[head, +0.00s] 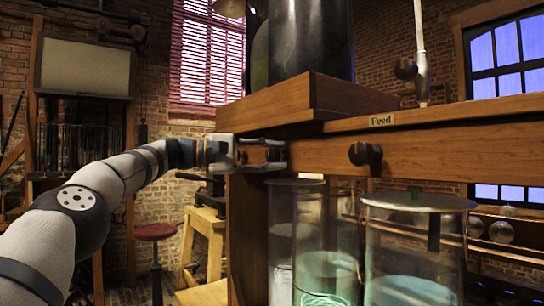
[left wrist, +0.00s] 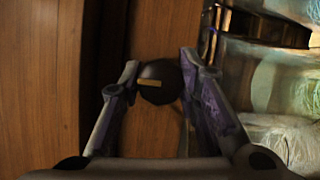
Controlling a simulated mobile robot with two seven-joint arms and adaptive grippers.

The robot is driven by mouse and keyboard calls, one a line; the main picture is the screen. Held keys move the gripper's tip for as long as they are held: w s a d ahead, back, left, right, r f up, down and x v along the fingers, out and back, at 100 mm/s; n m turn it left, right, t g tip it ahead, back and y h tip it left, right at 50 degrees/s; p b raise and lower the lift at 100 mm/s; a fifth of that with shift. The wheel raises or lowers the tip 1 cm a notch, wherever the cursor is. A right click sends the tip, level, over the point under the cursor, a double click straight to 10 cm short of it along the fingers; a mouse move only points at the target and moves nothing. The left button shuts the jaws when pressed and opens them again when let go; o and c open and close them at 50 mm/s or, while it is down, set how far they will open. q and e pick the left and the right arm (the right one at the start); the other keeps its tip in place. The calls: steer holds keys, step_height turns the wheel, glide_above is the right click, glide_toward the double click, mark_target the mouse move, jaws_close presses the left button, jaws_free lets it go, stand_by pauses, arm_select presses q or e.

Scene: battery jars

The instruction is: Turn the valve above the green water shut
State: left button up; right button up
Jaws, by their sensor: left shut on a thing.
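My left gripper (head: 268,154) is at the left end of the wooden beam (head: 430,152), its fingers closed around a dark round valve knob. In the left wrist view the knob (left wrist: 160,75) with a short tan mark sits between the two fingers of the gripper (left wrist: 160,66). In the head view the fingers mostly hide this knob. A jar with pale green water (head: 325,278) stands below and to the right of the gripper. A second dark knob (head: 365,154) is on the beam farther right, with nothing on it. My right gripper is out of view.
A lidded jar with blue-green water (head: 412,290) stands at the right, and a paler jar (head: 282,250) at the left. A "Feed" label (head: 382,120) is on the upper beam. A red stool (head: 155,231) and wooden stand (head: 205,240) are behind.

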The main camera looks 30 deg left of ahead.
arm_select(q)
steer(key=o, duration=1.2)
